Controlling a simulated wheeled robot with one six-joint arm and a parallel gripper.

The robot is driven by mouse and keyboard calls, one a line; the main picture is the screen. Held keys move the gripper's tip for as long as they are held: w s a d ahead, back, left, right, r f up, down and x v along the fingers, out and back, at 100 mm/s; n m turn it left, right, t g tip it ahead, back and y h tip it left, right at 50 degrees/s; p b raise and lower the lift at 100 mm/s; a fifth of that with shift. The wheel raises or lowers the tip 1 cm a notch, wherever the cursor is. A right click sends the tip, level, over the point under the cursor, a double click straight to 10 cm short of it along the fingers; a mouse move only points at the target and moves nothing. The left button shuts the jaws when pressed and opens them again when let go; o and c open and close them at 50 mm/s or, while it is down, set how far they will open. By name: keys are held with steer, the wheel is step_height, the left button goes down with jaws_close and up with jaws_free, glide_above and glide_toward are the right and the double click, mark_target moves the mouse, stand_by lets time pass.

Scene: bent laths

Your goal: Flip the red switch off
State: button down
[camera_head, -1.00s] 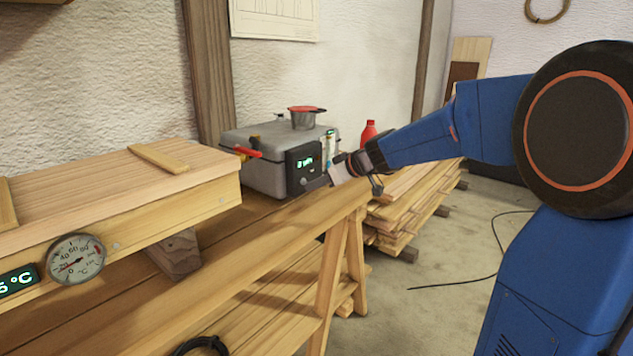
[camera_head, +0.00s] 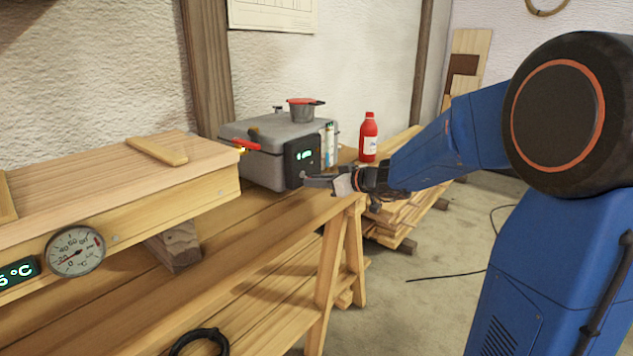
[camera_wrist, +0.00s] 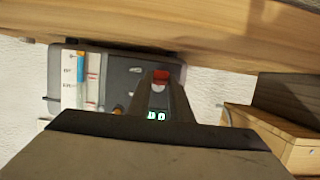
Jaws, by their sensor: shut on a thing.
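The grey steam box (camera_head: 265,145) stands on the far end of the workbench, with a dark control panel (camera_head: 302,158) and a lit green display (camera_head: 305,156). In the wrist view the panel appears upside down, with the red switch (camera_wrist: 160,77) near its edge, beyond the display (camera_wrist: 157,116). My gripper (camera_head: 305,181) is at the panel's lower part and is shut on the red switch. The switch itself is hidden in the head view. The dark gripper body covers the lower part of the wrist view.
A small pot (camera_head: 301,112) with a red rim sits on the box. A red bottle (camera_head: 369,138) stands to its right. A long wooden box (camera_head: 120,190) with a dial gauge (camera_head: 75,251) lies on the bench (camera_head: 270,240) at left. Stacked boards lie behind the arm.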

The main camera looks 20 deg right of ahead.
steer(key=c, duration=1.6)
jaws_free()
steer(key=v, duration=1.7)
steer(key=shift+s+d, duration=0.1)
steer(key=shift+s, duration=0.05)
